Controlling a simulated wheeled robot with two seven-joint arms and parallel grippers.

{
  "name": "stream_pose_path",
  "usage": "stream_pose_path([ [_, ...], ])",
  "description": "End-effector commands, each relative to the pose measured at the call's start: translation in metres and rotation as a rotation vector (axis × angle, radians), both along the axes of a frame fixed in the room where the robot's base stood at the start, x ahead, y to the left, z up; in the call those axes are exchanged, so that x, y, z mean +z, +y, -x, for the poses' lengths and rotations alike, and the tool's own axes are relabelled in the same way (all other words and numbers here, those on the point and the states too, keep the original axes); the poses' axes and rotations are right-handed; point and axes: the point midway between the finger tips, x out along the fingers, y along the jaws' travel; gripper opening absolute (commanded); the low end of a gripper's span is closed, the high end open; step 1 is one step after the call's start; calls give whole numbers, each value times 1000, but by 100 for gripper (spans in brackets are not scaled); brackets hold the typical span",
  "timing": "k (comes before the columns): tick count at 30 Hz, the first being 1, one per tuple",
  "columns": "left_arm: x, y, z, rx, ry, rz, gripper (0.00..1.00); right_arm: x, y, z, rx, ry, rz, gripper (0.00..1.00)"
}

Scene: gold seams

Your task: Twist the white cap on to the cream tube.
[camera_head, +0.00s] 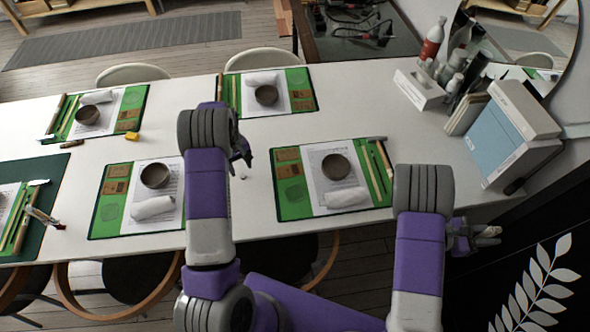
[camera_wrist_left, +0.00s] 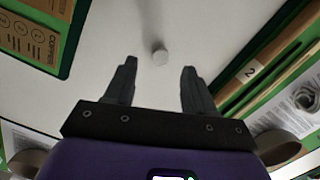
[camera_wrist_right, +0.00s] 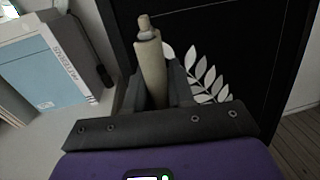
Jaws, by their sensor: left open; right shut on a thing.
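The white cap (camera_wrist_left: 160,57) stands on the white table, ahead of and between the fingertips of my left gripper (camera_wrist_left: 159,68) in the left wrist view. That gripper is open and empty, and the cap is not between its fingers' inner faces. In the head view the cap (camera_head: 242,172) is a small pale spot just below my left gripper (camera_head: 243,152). My right gripper (camera_wrist_right: 155,88) is shut on the cream tube (camera_wrist_right: 151,65); the tube's narrow nozzle end points away from the gripper. In the head view my right gripper (camera_head: 470,236) is beyond the table's right front edge, with the tube (camera_head: 489,232) partly hidden.
Green mats with papers, bowls and white rolls lie on both sides of the cap, including a right mat (camera_head: 292,205).

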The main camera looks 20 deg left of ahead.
Motion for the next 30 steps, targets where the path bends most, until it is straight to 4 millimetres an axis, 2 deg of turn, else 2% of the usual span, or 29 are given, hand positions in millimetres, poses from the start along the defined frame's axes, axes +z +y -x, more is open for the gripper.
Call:
stream_pose_path([
  [1,-11,-2,3,0,4,0,55,-3,0,0,0,0,0,0],
  [6,-30,-3,5,2,2,0,55,-5,0,0,0,0,0,0],
  [18,-32,-3,5,1,0,0,55,-5,0,0,0,0,0,0],
  [28,-32,-3,5,1,0,0,4,-5,0,0,0,0,0,0],
  [29,-32,-3,5,1,0,0,0,-5,0,0,0,0,0,0],
  [30,-32,-3,5,1,0,0,0,-5,0,0,0,0,0,0],
])
